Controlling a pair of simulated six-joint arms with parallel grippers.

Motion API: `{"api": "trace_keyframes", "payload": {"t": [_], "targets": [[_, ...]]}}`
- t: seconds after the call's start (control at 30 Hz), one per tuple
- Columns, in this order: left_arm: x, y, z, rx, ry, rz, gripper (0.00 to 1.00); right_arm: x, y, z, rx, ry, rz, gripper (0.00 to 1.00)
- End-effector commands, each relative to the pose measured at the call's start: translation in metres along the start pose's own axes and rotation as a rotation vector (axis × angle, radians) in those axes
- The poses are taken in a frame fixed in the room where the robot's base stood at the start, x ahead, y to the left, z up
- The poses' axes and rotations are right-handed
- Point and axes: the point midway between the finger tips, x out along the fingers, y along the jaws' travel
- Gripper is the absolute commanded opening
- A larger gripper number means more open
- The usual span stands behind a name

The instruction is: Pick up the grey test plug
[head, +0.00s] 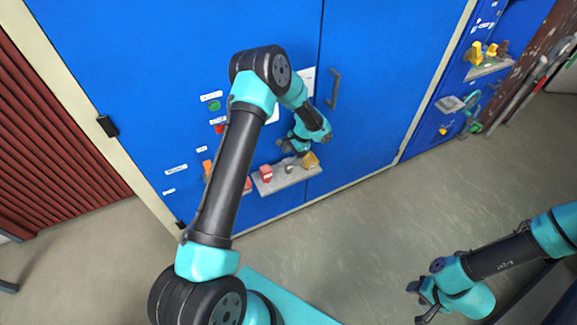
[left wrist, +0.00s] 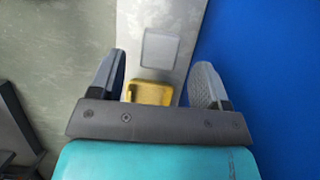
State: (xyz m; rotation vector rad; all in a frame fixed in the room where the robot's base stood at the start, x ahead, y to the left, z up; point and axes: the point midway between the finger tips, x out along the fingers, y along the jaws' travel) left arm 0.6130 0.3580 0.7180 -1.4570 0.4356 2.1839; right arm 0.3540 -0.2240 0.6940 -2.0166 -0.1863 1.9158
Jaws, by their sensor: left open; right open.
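My left gripper (head: 290,148) is open in front of the blue cabinet, just above a small grey shelf (head: 296,178). A small grey piece (head: 289,166), possibly the grey test plug, shows below it between a red and a yellow block. In the left wrist view, the open fingers (left wrist: 157,82) stand either side of the shelf. A yellow block (left wrist: 153,93) is near the palm, and a pale grey square (left wrist: 160,47) lies beyond it. I cannot tell whether that square is the plug. My right gripper (head: 418,302) is open and empty, low at the right.
A red block (head: 266,173) sits on the shelf, left of the grey piece. The yellow block (head: 310,160) is to its right. A cabinet handle (head: 334,88) is above right of the left gripper. Another shelf (head: 489,67) with yellow and brown pieces is at upper right.

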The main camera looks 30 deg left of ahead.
Motion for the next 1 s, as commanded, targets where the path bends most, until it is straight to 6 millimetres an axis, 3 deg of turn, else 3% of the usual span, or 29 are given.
{"api": "trace_keyframes", "payload": {"t": [0.37, 0.73, 1.0], "targets": [[0.004, 0.000, 0.000, 0.000, 0.001, 0.000, 0.70, 0.000, 0.000, 0.000, 0.000, 0.000, 0.000, 0.43], [0.048, 0.001, 0.004, -0.001, 0.000, 0.001, 0.70, 0.000, 0.000, 0.000, 0.000, 0.000, 0.000, 0.43], [0.054, 0.001, 0.003, 0.000, 0.001, 0.000, 0.70, 0.000, 0.000, 0.000, 0.000, 0.000, 0.000, 0.43]]}}
